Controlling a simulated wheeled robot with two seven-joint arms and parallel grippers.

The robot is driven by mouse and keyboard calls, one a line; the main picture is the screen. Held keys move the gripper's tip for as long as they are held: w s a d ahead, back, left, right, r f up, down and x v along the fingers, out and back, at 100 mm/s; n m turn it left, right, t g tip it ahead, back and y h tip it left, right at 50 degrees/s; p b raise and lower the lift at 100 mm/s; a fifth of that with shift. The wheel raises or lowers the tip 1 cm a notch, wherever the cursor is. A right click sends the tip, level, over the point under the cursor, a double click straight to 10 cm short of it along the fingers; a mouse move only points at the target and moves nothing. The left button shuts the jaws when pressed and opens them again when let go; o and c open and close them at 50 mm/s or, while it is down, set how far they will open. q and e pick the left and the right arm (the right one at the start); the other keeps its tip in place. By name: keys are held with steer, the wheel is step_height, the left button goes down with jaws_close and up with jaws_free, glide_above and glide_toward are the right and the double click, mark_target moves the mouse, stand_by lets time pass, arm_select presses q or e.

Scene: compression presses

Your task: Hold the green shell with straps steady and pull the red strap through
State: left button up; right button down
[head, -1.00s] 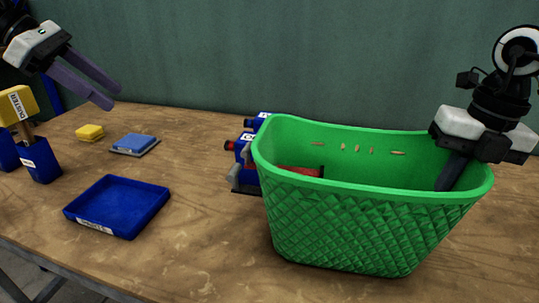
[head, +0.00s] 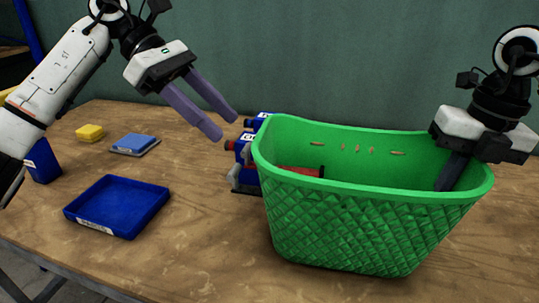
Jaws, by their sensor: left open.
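The green shell (head: 365,225), a basket-like tub with a quilted outer wall and several small slots in its back wall, stands upright on the table. A red piece with a dark end (head: 300,171), perhaps the red strap, shows inside near its left wall; most of it is hidden by the rim. My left gripper (head: 228,128) is open and empty, above and left of the shell, apart from it. My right gripper (head: 447,185) reaches down into the shell at its right end; a dark finger shows inside, and whether it grips the wall is hidden.
Blue devices with red parts (head: 241,160) stand right behind the shell's left end. A blue tray (head: 118,206) lies empty at the left. A blue sponge-like block (head: 135,143), a yellow block (head: 90,132) and a blue holder (head: 42,161) stand farther left. The table (head: 205,240) between tray and shell is clear.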

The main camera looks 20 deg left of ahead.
mark_target(245, 147)
arm_select(q)
steer(key=x, duration=0.8)
steer(key=shift+c, duration=0.4)
steer(key=c, duration=1.1)
